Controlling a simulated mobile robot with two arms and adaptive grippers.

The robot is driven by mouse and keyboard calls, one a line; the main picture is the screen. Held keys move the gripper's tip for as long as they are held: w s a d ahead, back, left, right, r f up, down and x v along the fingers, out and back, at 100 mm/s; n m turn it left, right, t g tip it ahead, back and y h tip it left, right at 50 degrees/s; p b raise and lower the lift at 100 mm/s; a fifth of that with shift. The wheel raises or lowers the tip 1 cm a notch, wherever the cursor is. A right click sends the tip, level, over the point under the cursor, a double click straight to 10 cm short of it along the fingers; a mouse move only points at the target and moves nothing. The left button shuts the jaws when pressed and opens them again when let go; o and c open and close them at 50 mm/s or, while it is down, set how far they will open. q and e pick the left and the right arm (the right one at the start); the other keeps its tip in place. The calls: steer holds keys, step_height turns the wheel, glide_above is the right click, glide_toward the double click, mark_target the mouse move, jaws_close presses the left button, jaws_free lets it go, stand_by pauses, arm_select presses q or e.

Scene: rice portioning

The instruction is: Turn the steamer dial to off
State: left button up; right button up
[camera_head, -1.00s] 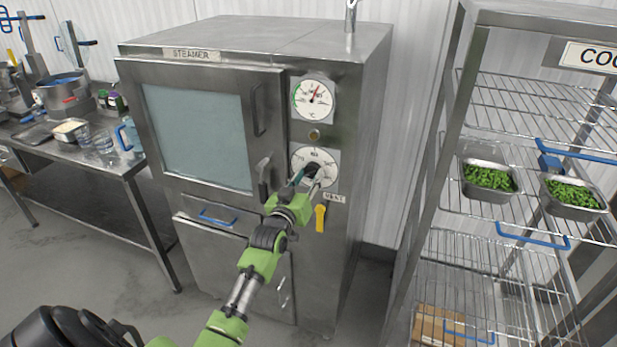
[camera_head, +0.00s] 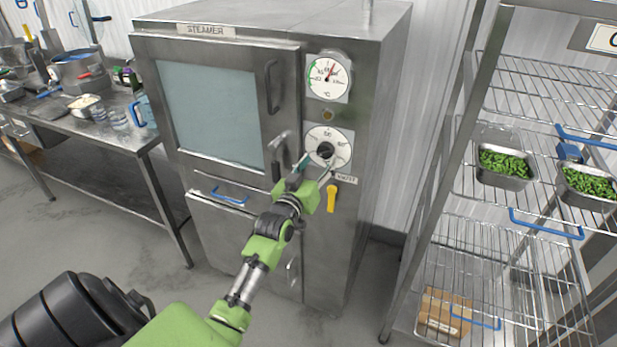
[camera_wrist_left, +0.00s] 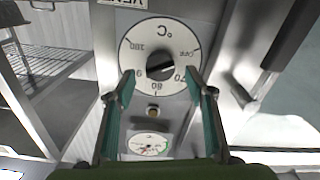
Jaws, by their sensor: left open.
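The steamer dial (camera_head: 340,138) is a white round plate with a black knob (camera_head: 325,150), on the steamer's right front panel. In the left wrist view the dial (camera_wrist_left: 135,45) appears upside down, with OFF, 70, 80 and 100 marks readable. Its black knob (camera_wrist_left: 160,67) has a ridge tilted slightly from horizontal; which mark it points to is unclear. My left gripper (camera_head: 314,164) is open in front of the dial, just below the knob. In the left wrist view its two fingers (camera_wrist_left: 160,73) are apart, with the knob showing between their tips and no contact visible.
A temperature gauge (camera_head: 328,76) sits above the dial. A yellow handle (camera_head: 331,198) hangs below the VENT label (camera_head: 345,179). The door latch handle (camera_head: 276,158) is left of the dial. A wire rack (camera_head: 480,215) with green-filled pans stands right; a steel table (camera_head: 90,135) stands left.

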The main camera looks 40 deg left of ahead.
arm_select(q)
steer(key=v, duration=0.9)
steer(key=shift+s+f, duration=0.1)
steer(key=s+d+f+m+g+h+b, duration=0.1)
steer(key=s+d+f+g, duration=0.15)
steer(key=f, duration=1.05)
steer(key=s+d+f+m+g+h+b, duration=0.15)
steer(key=s+d+f, duration=0.25)
steer(key=f, duration=1)
steer(key=s+d+f+m+g+h+b, duration=0.1)
steer(key=s+d+f+g, duration=0.25)
steer(key=f, duration=0.95)
steer(key=s+d+f+m+g+b, duration=0.1)
steer(key=s+d+f+g, duration=0.1)
steer(key=s+f, duration=0.7)
steer(key=s+d+f+m+g, duration=0.1)
steer(key=s+d+f+g, duration=0.2)
steer(key=s+f, duration=0.55)
steer(key=s+f+m+g, duration=0.1)
steer(key=s+f, duration=0.3)
steer(key=s, duration=0.6)
steer(key=s+d+f+m+g+b, duration=0.1)
steer(key=s+f+g, duration=0.2)
steer(key=s, duration=0.8)
steer(key=shift+f+h, duration=0.4)
steer(key=shift+h, duration=0.05)
